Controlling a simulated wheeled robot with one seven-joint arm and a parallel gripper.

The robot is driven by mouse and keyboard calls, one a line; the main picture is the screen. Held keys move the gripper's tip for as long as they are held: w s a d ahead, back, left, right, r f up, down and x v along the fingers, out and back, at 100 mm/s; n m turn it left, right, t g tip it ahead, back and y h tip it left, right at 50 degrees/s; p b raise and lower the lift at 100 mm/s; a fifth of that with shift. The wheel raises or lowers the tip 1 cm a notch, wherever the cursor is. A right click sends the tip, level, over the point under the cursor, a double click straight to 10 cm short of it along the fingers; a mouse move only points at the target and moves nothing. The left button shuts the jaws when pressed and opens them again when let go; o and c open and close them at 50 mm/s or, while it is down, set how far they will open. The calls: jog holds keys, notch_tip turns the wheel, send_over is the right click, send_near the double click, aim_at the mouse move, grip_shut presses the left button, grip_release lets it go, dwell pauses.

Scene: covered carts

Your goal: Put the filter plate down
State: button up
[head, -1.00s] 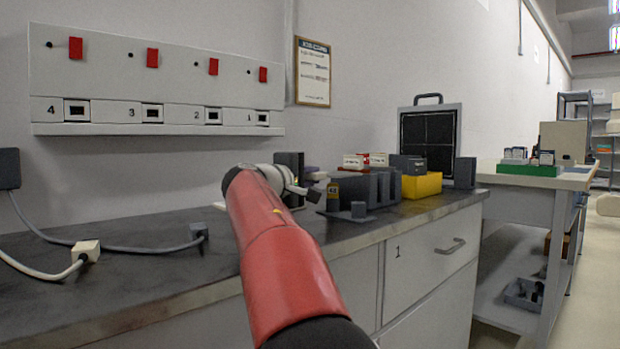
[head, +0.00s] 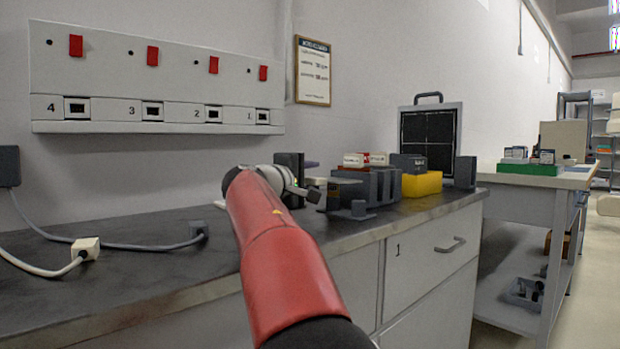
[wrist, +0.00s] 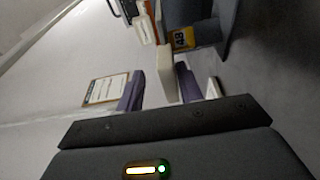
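A pale flat slab (wrist: 166,72), which appears to be the filter plate, stands between the two purple fingers of my gripper (wrist: 159,88) in the wrist view. A gap shows between the slab and the left finger. The slab overlaps the edge of the right finger, and I cannot tell if they touch. My gripper (head: 313,178) in the head view is over the bench, just left of a dark grey rack (head: 381,187). The fingers look apart. I cannot clearly make out the slab in the head view.
A yellow box (head: 422,184) and a dark framed panel (head: 428,137) stand right of the rack. A switch panel (head: 155,85) is on the wall.

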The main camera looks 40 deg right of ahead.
jog(key=shift+s+a+r, duration=0.1)
jog(key=shift+a+r, duration=0.15)
jog(key=shift+r, duration=0.25)
jog(key=b+v, duration=0.1)
jog(key=v, duration=1)
jog(key=shift+s+a+f, duration=0.1)
jog(key=shift+a, duration=0.15)
